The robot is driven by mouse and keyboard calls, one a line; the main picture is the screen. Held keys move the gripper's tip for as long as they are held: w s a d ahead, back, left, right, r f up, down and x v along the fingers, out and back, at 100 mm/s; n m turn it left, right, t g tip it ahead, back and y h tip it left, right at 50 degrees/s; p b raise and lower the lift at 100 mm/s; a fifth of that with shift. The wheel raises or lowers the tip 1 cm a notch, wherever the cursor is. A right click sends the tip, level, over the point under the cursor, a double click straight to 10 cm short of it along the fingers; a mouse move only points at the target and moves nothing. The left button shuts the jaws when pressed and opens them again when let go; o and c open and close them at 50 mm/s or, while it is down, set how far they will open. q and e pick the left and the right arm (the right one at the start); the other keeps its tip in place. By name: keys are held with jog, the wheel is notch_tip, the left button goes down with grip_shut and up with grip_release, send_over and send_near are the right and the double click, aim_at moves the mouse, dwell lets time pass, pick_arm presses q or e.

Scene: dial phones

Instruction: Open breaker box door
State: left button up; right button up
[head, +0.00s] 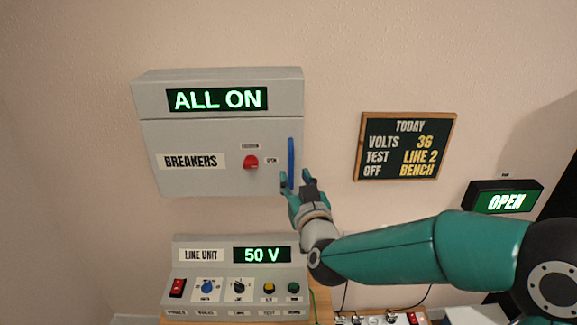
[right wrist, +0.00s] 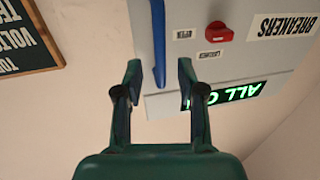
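The grey breaker box (head: 220,130) hangs on the wall, its door (head: 215,180) shut, labelled BREAKERS. A blue vertical bar handle (head: 291,160) is near the door's right edge; it also shows in the right wrist view (right wrist: 158,40). A red knob (head: 251,162) is left of the handle, with a label above and an OPEN label to its right. My right gripper (head: 296,181) is open at the handle's lower part. In the right wrist view its fingers (right wrist: 159,75) appear on either side of the bar, apart from it. My left gripper is out of view.
A line unit (head: 215,254) reading 50 V stands below the box. A chalkboard (head: 405,146) and a lit OPEN sign (head: 504,197) are on the wall to the right. The wall left of the box is clear.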

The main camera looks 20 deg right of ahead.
aim_at(292, 170)
jog(key=w, duration=0.5)
jog(key=shift+d+p, duration=0.2)
jog(key=shift+p, duration=0.15)
grip_shut()
